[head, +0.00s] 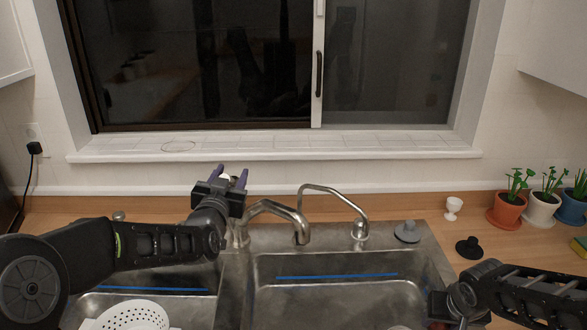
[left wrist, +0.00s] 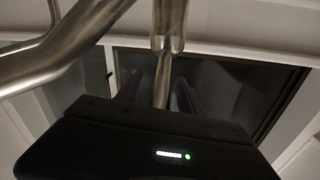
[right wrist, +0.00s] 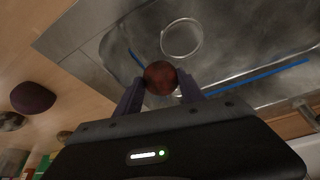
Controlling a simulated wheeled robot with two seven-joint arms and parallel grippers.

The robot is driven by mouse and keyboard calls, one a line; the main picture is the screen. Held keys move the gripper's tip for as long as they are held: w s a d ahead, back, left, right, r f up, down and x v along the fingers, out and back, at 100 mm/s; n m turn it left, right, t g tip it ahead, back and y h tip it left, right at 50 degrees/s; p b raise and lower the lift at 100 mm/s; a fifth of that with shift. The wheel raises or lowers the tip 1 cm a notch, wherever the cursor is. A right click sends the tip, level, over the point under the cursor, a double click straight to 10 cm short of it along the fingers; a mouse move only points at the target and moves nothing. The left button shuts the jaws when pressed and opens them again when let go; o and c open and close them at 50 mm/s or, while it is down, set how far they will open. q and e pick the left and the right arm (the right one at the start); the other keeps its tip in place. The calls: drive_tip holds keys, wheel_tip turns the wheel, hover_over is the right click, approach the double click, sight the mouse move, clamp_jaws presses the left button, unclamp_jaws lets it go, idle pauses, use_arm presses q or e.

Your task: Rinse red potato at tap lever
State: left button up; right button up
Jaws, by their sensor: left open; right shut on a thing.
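The red potato (right wrist: 160,77) is dark red and round, held between the two fingertips of my right gripper (right wrist: 161,86). It is over the right sink basin (right wrist: 225,65); in the head view the potato is hidden. My left gripper (head: 227,178) is open, raised behind and left of the thick curved faucet (head: 275,208). In the left wrist view, a metal rod that looks like the tap lever (left wrist: 162,78) stands between the dark fingers; I cannot tell whether they touch it. No running water shows.
A thinner curved spout (head: 335,194) stands right of the faucet. A white colander (head: 135,316) is in the left basin. Stoppers (head: 407,232), a white egg cup (head: 453,208) and several potted plants (head: 508,207) are on the right. The window sill (head: 270,145) is behind.

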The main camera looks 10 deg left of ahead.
use_arm(q)
drive_tip(key=shift+w, duration=0.2)
drive_tip(key=shift+c, duration=0.2)
clamp_jaws()
idle(1.2)
